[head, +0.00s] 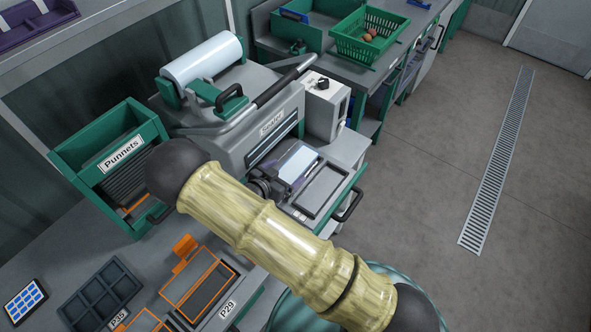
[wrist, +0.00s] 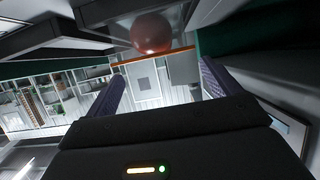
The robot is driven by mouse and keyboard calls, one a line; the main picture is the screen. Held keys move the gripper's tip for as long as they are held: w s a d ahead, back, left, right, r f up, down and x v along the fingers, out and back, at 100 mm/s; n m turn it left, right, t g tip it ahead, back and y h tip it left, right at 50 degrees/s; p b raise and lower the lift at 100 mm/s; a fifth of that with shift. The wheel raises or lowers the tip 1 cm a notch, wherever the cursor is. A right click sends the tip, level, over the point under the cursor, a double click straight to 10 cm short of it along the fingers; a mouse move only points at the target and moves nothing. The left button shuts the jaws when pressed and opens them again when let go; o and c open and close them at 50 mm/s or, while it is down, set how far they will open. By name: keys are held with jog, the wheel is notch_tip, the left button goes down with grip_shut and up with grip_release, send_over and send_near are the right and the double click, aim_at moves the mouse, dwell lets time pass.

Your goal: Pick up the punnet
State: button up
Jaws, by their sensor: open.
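A green dispenser labelled "Punnets" (head: 88,170) stands at the left in the head view. A dark ribbed stack, seemingly punnets (head: 124,183), shows inside it, with an orange strip at its lower edge. Which single punnet is meant, I cannot tell. My arm crosses the head view and partly hides the bench; my fingers cannot be made out there. In the wrist view my gripper (wrist: 160,88) is open, its two purple-grey fingers apart with nothing visibly held between them. Beyond the fingertips are an orange strip (wrist: 180,54) and a reddish round thing (wrist: 151,33).
The sealer (head: 240,130) stands behind my arm, with its open drawer (head: 325,190) at the front. Orange-framed trays (head: 199,282) and a dark compartment tray (head: 98,293) lie at lower left. A green basket (head: 368,48) stands at the back. The floor at right is clear.

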aim_at(296, 166)
jog(key=shift+f+p+x, duration=0.15)
jog(key=shift+p+x, duration=0.55)
jog(key=shift+x, duration=0.6)
jog(key=shift+f+p+x, duration=0.15)
jog(key=shift+p+x, duration=0.5)
jog(key=shift+x, duration=0.6)
jog(key=shift+s+a, duration=0.1)
jog(key=shift+a, duration=0.05)
jog(key=shift+c, duration=0.2)
jog(key=c, duration=1)
